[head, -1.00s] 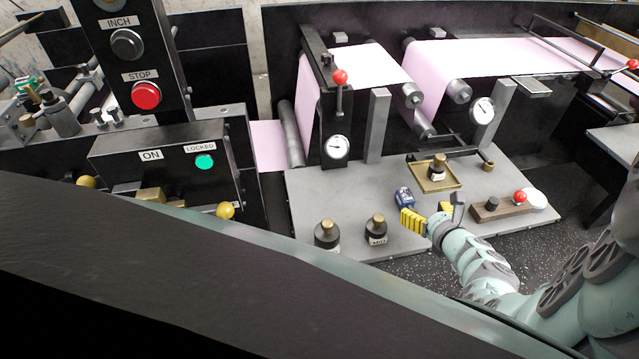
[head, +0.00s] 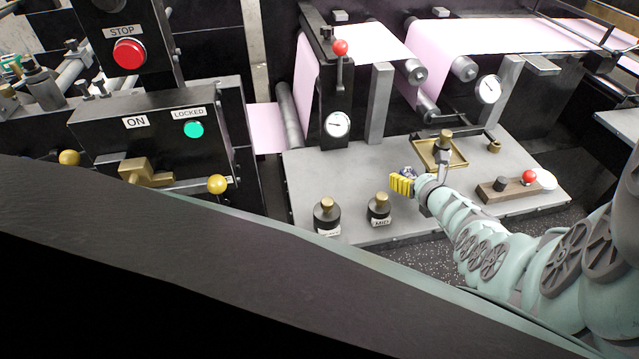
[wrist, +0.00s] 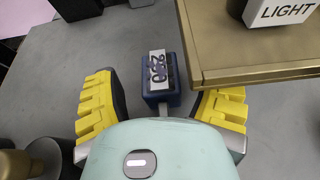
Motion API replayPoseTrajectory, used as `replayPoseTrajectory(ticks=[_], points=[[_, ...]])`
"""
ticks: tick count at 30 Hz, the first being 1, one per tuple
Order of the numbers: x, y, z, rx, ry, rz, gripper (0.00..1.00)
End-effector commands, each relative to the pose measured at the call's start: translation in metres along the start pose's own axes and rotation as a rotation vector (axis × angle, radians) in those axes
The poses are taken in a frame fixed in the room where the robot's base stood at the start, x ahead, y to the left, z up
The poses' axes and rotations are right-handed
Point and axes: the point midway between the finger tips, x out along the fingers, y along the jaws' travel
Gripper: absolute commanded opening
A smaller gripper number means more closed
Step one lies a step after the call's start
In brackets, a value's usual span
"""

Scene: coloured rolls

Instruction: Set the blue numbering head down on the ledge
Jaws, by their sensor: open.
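My gripper is open and holds nothing. In the head view the numbering head (head: 409,172) is mostly hidden behind my gripper (head: 415,183); the grey ledge (head: 312,178) spreads around it.
A brass tray (head: 428,161) holding a dark weight is close at right; its corner nears the right finger in the wrist view (wrist: 250,76). Two black weights, one being (head: 327,217), stand at left. A wooden block (head: 508,190) with a red knob lies right.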

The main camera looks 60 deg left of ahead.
Motion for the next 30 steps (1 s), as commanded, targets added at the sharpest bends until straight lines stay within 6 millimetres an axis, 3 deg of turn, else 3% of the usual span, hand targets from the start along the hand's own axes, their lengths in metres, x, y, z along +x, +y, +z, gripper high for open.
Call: replayPoseTrajectory(ticks=[3, 25, 30], points=[[0.0002, 0.002, 0.0004, -0.001, 0.0, 0.004, 0.76], [-0.0004, 0.0005, -0.0005, 0.001, 0.002, 0.0, 0.01], [-0.0005, 0.0003, -0.0006, 0.001, 0.002, 0.0, 0.0]])
